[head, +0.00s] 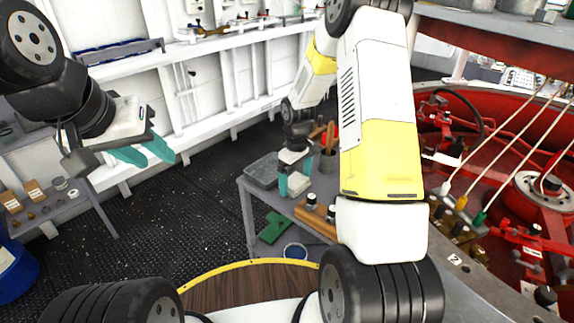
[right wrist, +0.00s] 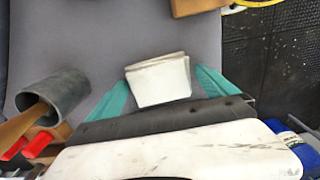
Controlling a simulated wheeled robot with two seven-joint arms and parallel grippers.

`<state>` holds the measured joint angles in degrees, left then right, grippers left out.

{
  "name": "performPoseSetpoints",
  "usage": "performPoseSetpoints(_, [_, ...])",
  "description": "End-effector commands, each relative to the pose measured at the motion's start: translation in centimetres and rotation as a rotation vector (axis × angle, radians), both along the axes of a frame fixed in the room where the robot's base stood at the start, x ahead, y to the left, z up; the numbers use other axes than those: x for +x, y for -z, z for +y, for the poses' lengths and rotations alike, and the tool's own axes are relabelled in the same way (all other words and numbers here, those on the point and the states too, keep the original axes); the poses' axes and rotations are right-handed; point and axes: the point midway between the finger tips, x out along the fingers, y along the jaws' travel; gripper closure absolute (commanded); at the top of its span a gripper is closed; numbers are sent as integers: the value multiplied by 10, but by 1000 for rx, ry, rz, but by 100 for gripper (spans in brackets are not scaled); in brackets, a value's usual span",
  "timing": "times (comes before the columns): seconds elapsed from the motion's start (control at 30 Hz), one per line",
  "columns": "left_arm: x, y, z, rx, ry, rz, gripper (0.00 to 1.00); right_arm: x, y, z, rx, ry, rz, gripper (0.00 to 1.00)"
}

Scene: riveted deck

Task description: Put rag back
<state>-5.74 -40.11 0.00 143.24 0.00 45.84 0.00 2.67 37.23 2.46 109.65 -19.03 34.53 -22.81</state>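The rag looks like a folded white cloth (right wrist: 158,80) on the grey bench top in the right wrist view. It also shows, small, in the head view (head: 298,184). My right gripper (right wrist: 162,82) has its teal fingers apart, one on each side of the rag; I cannot tell whether either touches it. My left gripper (head: 158,158) is open and empty, in the air at the left.
A grey cylinder pot (right wrist: 52,95) with wooden and red handles stands close left of the rag in the right wrist view. A grey tray (head: 262,168) sits on the bench (head: 258,196). Red round machinery (head: 540,195) fills the right.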

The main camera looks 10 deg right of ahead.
Motion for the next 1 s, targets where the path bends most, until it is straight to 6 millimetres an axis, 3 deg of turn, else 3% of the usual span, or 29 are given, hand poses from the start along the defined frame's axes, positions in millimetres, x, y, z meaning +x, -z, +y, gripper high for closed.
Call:
performPoseSetpoints(0.37, [0,0,0,0,0,0,64,1,-11,0,0,0,-4,0])
performPoseSetpoints(0.8, [0,0,0,0,0,0,64,1,-99,0,0,-1,-5,0])
performPoseSetpoints(1.0, [0,0,0,0,0,0,64,0,-120,0,0,0,-2,0])
